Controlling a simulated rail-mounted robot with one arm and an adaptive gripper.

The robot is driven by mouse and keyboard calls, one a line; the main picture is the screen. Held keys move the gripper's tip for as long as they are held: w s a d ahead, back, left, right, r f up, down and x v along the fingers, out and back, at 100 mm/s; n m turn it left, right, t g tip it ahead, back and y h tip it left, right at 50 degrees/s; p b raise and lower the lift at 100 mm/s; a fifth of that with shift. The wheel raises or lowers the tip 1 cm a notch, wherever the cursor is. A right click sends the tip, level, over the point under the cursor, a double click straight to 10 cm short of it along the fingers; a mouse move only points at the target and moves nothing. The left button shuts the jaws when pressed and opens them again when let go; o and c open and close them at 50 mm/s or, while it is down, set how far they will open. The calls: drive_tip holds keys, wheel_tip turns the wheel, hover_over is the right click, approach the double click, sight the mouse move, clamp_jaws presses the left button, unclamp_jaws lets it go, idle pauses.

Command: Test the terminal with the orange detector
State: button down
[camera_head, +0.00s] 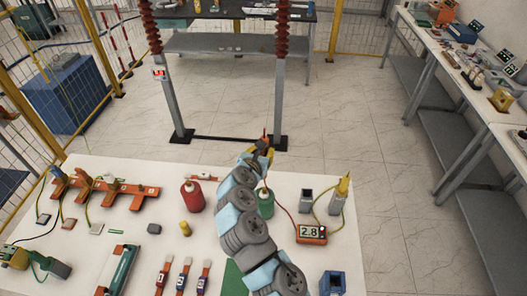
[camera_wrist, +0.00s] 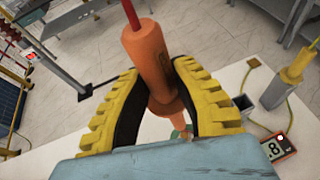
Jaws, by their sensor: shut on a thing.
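My gripper (camera_head: 262,151) is over the far edge of the white table. In the wrist view its two yellow, black-padded fingers (camera_wrist: 155,82) are shut on the orange detector (camera_wrist: 145,48). The detector is a tapered orange handle with a thin red rod at its upper end. In the head view only a small red-orange part of it (camera_head: 264,136) shows above the fingers. Two dark red ribbed insulators (camera_head: 150,28) and (camera_head: 282,32) stand on grey posts beyond the table, apart from the detector. I cannot tell which part is the terminal.
The white table (camera_head: 90,172) holds a red canister (camera_head: 192,197), a green canister (camera_head: 265,203), an orange meter reading 2.8 (camera_head: 311,234) and a yellow probe in a grey holder (camera_head: 339,195). Free tiled floor (camera_head: 350,120) lies beyond. A bench (camera_head: 462,62) stands right.

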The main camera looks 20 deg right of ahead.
drive_tip(key=shift+r+p, duration=0.45)
drive_tip(key=shift+r, duration=0.3)
drive_tip(key=shift+f, duration=0.1)
idle(0.7)
